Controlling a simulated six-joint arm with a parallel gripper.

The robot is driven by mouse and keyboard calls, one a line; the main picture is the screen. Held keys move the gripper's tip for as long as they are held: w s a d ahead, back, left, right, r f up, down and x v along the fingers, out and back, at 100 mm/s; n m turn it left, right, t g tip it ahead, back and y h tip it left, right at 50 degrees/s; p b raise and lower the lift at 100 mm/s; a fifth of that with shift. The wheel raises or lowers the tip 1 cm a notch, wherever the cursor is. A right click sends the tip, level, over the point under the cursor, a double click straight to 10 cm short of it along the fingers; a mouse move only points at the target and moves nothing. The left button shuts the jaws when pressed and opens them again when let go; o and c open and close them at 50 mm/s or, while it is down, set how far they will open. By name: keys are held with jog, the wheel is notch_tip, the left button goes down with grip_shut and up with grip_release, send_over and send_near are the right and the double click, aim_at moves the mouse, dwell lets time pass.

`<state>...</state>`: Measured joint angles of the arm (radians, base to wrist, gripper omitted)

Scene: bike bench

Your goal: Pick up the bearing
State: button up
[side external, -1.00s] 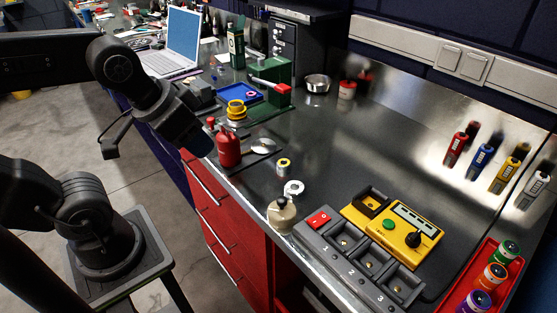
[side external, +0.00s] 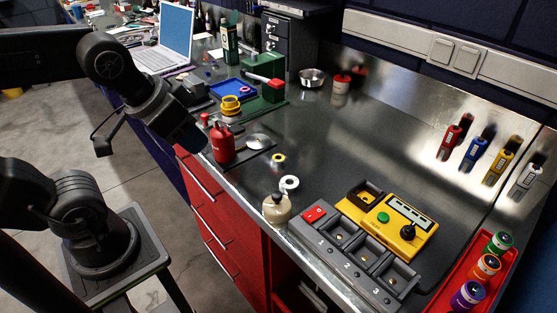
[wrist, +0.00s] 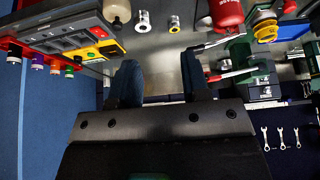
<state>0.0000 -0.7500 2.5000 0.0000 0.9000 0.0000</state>
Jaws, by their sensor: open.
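Two small metal rings lie on the bench near its front edge: a plain silver one (side external: 289,183) and a smaller one with a yellow band (side external: 278,160). I cannot tell for sure which is the bearing. In the wrist view, the silver ring (wrist: 142,21) and the yellow-banded ring (wrist: 174,23) show near the top, beyond my fingertips. My gripper (wrist: 161,72) is open and empty, its two dark fingers apart.
A red bottle (side external: 222,145) and a beige bottle (side external: 276,209) stand near the rings at the front edge. A grey numbered tray (side external: 352,262) and a yellow tester (side external: 388,222) lie to the right. The middle of the bench is clear.

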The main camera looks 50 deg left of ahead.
jog(key=o, duration=0.4)
jog(key=shift+o, duration=0.2)
jog(key=n+g, duration=0.6)
jog(key=n, duration=1.3)
send_over(279, 155)
jog(key=s, duration=0.1)
notch_tip(279, 155, down, 4)
jog(key=f, duration=0.8)
jog(key=shift+d, duration=0.3)
jog(key=shift+w+f, duration=0.15)
jog(key=shift+f, duration=2.65)
